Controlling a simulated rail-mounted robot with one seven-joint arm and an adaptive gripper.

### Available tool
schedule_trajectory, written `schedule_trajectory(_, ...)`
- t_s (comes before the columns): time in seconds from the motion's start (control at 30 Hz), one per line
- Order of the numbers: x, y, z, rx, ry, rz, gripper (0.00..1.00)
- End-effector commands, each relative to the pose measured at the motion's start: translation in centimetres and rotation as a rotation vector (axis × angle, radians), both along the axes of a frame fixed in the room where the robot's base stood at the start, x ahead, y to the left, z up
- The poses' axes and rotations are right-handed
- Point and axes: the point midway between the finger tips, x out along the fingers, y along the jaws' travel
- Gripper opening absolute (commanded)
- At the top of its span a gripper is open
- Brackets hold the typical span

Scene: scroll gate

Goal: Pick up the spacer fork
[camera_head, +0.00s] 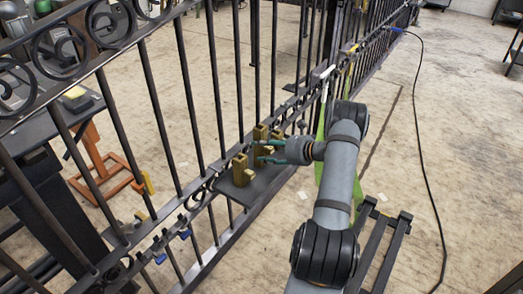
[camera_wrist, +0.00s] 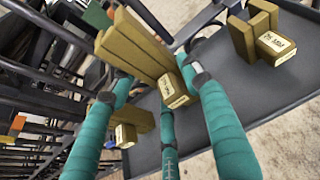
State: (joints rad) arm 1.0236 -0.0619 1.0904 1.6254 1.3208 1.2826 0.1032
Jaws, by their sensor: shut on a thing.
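The spacer fork (camera_wrist: 137,43) is a brass-coloured piece with long upright prongs and a small labelled block at its foot; the label is too blurred to read. In the wrist view my gripper (camera_wrist: 155,95) has teal fingers around this piece, shut on it. In the head view my gripper (camera_head: 268,151) reaches in from the right, over a dark tray beside the gate. The piece between the fingers is partly hidden there by them. I cannot tell whether its foot still touches the tray.
The dark tray (camera_wrist: 252,112) also bears similar brass pieces, one at the right (camera_wrist: 242,40) and one at the left (camera_wrist: 125,135) in the wrist view. The black iron gate (camera_head: 215,75) stands close along the tray. A black cable (camera_head: 425,130) lies on the open floor at right.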

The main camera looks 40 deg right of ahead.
Motion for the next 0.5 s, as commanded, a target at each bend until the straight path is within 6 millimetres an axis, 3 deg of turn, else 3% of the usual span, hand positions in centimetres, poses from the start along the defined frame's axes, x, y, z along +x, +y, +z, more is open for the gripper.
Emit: schedule_trajectory(0.5, -0.01, 0.00, 0.00, 0.000, 0.000, 0.000, 0.04)
